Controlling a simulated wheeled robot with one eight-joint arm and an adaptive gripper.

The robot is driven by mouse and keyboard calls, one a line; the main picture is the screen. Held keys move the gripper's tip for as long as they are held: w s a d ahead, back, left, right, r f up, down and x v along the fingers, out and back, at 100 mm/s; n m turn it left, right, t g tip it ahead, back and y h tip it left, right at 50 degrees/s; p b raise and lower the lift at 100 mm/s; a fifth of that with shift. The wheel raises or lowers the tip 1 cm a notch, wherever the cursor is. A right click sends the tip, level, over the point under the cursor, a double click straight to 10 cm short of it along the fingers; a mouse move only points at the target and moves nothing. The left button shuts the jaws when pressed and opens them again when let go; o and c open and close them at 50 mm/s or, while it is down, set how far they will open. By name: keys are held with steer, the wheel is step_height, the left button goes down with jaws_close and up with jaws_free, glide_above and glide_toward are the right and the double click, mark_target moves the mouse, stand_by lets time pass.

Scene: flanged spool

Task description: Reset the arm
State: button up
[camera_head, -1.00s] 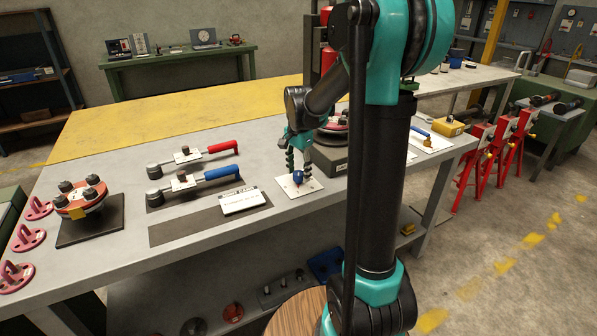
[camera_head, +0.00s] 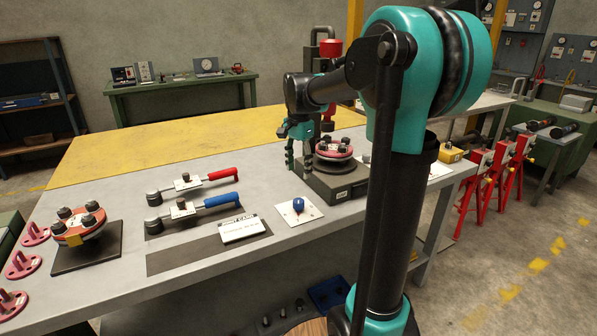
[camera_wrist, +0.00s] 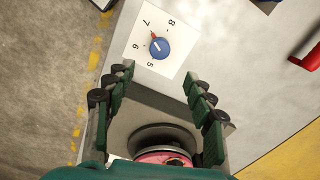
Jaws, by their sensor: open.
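My gripper (camera_head: 301,168) is raised above the grey workbench, beside the grey block that carries a red flanged piece. In the wrist view my gripper (camera_wrist: 157,80) shows its two green fingers spread apart with nothing between the tips. A white dial plate with a blue knob (camera_head: 299,205) lies on the bench in front of the gripper. The knob (camera_wrist: 159,48) also shows beyond the fingertips in the wrist view, apart from them, with printed numbers around it.
The red flanged piece with dark bolts (camera_head: 333,148) sits on the block (camera_head: 343,187) right of the gripper. A second flanged piece (camera_head: 80,222) rests on a dark mat at left.

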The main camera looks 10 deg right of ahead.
steer(key=s+d+f+n+t, duration=0.2)
steer(key=s+f+n, duration=0.3)
steer(key=s+f, duration=0.4)
steer(key=s+d+f+n+t, duration=0.2)
steer(key=s+f+n, duration=0.4)
steer(key=s+f, duration=0.4)
steer(key=s, duration=0.3)
steer(key=shift+f, duration=0.3)
